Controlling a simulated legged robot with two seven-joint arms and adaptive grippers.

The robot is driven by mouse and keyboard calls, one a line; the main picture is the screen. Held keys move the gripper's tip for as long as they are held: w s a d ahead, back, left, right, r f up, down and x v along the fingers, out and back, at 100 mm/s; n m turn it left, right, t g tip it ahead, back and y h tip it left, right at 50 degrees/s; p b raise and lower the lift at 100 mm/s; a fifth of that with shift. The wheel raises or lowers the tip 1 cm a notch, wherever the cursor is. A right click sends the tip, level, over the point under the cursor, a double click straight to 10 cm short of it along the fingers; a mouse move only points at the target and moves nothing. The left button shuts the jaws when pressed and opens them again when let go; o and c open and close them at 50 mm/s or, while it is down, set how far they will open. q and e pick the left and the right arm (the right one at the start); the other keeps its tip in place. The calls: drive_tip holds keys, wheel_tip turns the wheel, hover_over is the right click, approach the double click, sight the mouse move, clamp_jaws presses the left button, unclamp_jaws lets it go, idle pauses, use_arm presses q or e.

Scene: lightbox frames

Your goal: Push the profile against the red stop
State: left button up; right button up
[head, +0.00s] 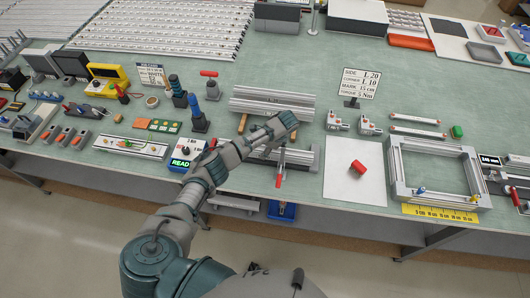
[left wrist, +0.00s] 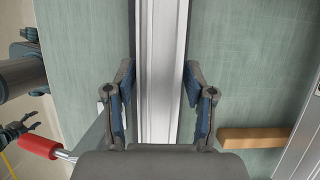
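A grey aluminium profile (left wrist: 160,80) runs up and down the left wrist view. In the head view it seems to be the front profile (head: 303,158), partly hidden by my left arm. My left gripper (left wrist: 159,68) has its fingers apart, one on each side of the profile; contact is not clear. In the head view the left gripper (head: 287,121) is above the profiles. A red handle (head: 279,180) stands at the front profile; it also shows in the left wrist view (left wrist: 38,146). I cannot identify the red stop surely. A dark claw at the wrist view's left edge may be my right gripper (left wrist: 27,126).
More profiles (head: 270,100) lie behind, with a wooden block (left wrist: 252,138) beside them. A green-lit box (head: 186,153) stands left of my gripper. On the right are a white sheet (head: 343,190) with a red cylinder (head: 360,169) and a metal frame (head: 399,175).

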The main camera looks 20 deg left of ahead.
use_arm(q)
clamp_jaws()
drive_tip(key=shift+s+a+p, duration=0.1)
drive_tip(key=shift+a+p, duration=0.25)
drive_tip(key=shift+a, duration=0.05)
drive_tip(key=shift+s+a, duration=0.1)
drive_tip(key=shift+a, duration=0.2)
drive_tip(key=shift+a+p, duration=0.2)
drive_tip(key=shift+p, duration=0.1)
idle(0.3)
drive_tip(key=o, duration=0.6)
unclamp_jaws()
drive_tip(key=shift+a, duration=0.1)
drive_tip(key=shift+c, duration=0.2)
drive_tip(key=shift+a, duration=0.1)
drive_tip(key=shift+r, duration=0.1)
